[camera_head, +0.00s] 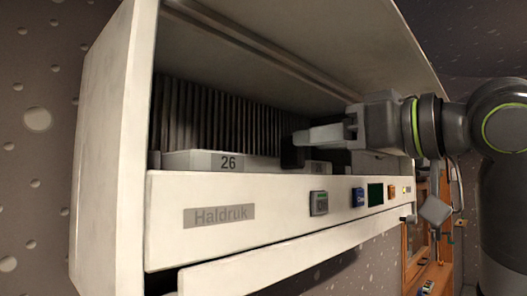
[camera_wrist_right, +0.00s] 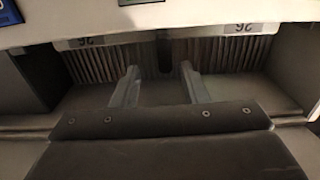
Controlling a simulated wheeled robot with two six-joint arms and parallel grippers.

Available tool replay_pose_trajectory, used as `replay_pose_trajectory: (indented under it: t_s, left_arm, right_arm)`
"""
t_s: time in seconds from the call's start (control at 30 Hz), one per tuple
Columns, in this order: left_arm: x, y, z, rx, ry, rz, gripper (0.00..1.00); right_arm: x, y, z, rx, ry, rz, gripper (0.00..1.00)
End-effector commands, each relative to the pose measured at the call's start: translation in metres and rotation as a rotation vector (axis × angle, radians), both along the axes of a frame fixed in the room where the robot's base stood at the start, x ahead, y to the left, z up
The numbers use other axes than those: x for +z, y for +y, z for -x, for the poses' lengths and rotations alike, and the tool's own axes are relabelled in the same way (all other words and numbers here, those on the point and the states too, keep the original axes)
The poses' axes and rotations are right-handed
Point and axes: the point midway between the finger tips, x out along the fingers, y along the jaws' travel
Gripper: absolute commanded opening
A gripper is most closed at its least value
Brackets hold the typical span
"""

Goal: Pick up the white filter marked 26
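The white filter marked 26 (camera_head: 205,161) lies at the left of the opening in the pale cabinet (camera_head: 112,150), behind its front rim. In the right wrist view its label shows upside down on a white strip (camera_wrist_right: 278,30) at the upper right. My right gripper (camera_head: 293,150) reaches into the opening from the right, apart from that label. In the right wrist view its two fingers (camera_wrist_right: 160,72) stand apart with nothing seen gripped between them. A second labelled white part (camera_head: 320,168) is partly hidden behind my gripper; its label is too small to read surely. My left gripper is out of view.
Dark pleats (camera_head: 215,115) line the back of the opening. The cabinet's upper wall (camera_head: 310,35) overhangs my right arm. A wooden-framed unit (camera_head: 428,245) stands at lower right.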

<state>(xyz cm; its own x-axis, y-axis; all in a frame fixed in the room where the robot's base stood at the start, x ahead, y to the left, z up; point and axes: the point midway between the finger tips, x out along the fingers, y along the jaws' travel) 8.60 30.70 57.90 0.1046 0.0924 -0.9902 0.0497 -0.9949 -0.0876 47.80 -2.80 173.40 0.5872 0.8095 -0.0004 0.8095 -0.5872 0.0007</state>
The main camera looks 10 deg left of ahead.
Motion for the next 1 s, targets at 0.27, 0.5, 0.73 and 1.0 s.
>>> replay_pose_trajectory:
  t_s: [0.27,0.5,0.73,1.0]
  left_arm:
    - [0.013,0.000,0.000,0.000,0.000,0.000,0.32]
    - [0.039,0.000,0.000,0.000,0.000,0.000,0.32]
    - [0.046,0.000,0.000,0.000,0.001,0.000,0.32]
    - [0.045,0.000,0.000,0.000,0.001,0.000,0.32]
  right_arm:
    - [0.001,0.014,-0.008,0.002,0.002,0.000,0.40]
    - [0.001,0.039,-0.018,0.003,0.004,-0.002,0.40]
    - [-0.002,0.052,-0.030,-0.001,0.001,-0.001,0.40]
    - [-0.004,0.052,-0.030,-0.001,0.000,0.000,0.35]
